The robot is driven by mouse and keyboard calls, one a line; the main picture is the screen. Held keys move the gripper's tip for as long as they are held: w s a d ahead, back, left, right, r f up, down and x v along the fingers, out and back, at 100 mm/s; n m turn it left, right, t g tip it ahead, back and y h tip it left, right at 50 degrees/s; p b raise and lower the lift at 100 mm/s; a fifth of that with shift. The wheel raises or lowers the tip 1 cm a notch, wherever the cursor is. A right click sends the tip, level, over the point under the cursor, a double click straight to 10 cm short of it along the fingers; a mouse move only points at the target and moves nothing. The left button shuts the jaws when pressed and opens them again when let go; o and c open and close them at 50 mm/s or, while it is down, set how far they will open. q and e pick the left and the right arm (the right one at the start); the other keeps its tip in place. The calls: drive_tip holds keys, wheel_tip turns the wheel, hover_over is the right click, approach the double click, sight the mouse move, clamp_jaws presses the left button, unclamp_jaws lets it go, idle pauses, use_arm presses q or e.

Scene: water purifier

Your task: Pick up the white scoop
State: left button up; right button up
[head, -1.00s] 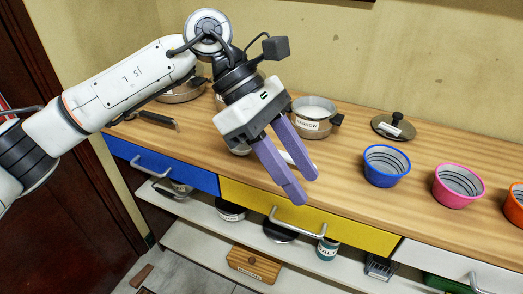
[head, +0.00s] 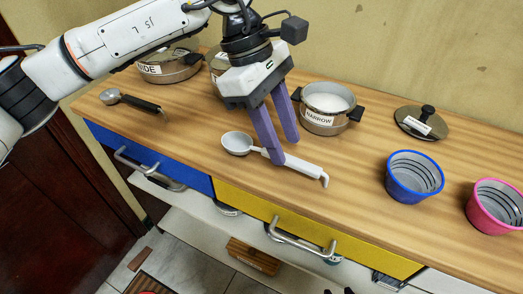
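The white scoop (head: 308,168) lies on the wooden counter, with its round bowl to the left and its handle running right toward the front edge. My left gripper (head: 286,152) points down at the scoop's handle. Its two purple fingers are apart, one on the near side of the handle and one on the far side in the picture. The near finger hides part of the handle. I cannot tell whether the fingertips touch the handle or stay just above it. My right gripper is not in view.
A dark-handled ladle (head: 135,101) lies at the left. A pot labelled NARROW (head: 327,110), a pan labelled WIDE (head: 168,68) and a lid (head: 421,124) stand behind. Blue (head: 413,176) and pink (head: 496,206) cups stand right. Drawer handles (head: 300,241) jut out below.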

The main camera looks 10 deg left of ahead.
sight(287, 157)
use_arm(q)
drive_tip(key=x, duration=0.4)
drive_tip(key=shift+f, duration=0.3)
drive_tip(key=shift+a, duration=0.1)
clamp_jaws()
drive_tip(key=shift+r, duration=0.1)
